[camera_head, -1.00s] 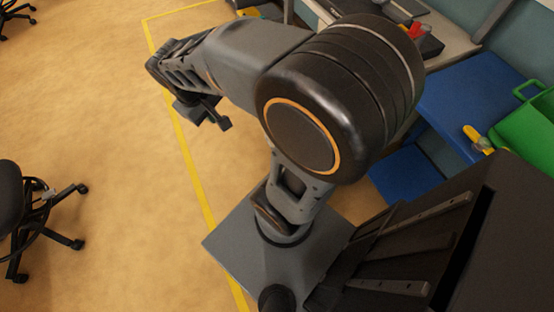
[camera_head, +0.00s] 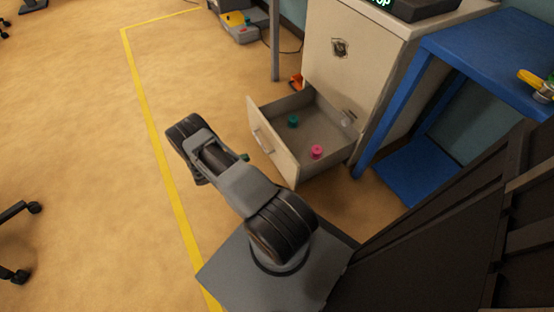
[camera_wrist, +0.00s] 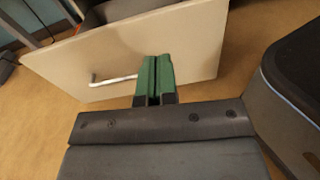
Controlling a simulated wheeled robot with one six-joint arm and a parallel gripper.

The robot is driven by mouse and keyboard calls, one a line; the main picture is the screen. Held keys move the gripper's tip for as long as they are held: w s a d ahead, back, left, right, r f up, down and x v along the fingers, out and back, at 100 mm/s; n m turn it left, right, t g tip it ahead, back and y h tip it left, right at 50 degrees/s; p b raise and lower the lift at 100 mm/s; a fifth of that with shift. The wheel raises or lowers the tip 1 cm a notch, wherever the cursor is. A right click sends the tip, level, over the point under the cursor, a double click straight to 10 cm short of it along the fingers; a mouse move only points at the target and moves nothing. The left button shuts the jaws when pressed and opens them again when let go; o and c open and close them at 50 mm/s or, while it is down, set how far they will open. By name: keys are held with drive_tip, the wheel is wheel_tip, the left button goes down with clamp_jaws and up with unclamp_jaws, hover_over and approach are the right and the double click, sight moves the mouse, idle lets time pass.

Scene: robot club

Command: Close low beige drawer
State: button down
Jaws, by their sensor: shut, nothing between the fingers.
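The low beige drawer (camera_head: 273,140) stands pulled open at the bottom of a beige cabinet (camera_head: 345,60). A teal item (camera_head: 293,121) and a pink item (camera_head: 317,152) lie inside it. In the wrist view the drawer's front panel (camera_wrist: 190,45) spans the upper picture, with its silver bar handle (camera_wrist: 113,80) left of the fingers. My gripper (camera_wrist: 155,62) has green fingers, shut together and empty, pointing at the panel to the right of the handle. I cannot tell if they touch it. In the head view my arm hides most of the gripper.
A blue table (camera_head: 480,50) with a lower shelf (camera_head: 410,170) stands right of the cabinet. A grey box (camera_head: 240,30) lies on the floor behind. Open floor with a yellow line (camera_head: 160,130) lies to the left.

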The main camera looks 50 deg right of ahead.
drive_tip(key=n+h+b, duration=0.1)
approach(282, 150)
drive_tip(key=b+x, duration=0.2)
drive_tip(key=x, duration=0.4)
drive_tip(key=shift+b, duration=0.35)
drive_tip(key=shift+x, duration=0.75)
drive_tip(key=shift+d, duration=0.15)
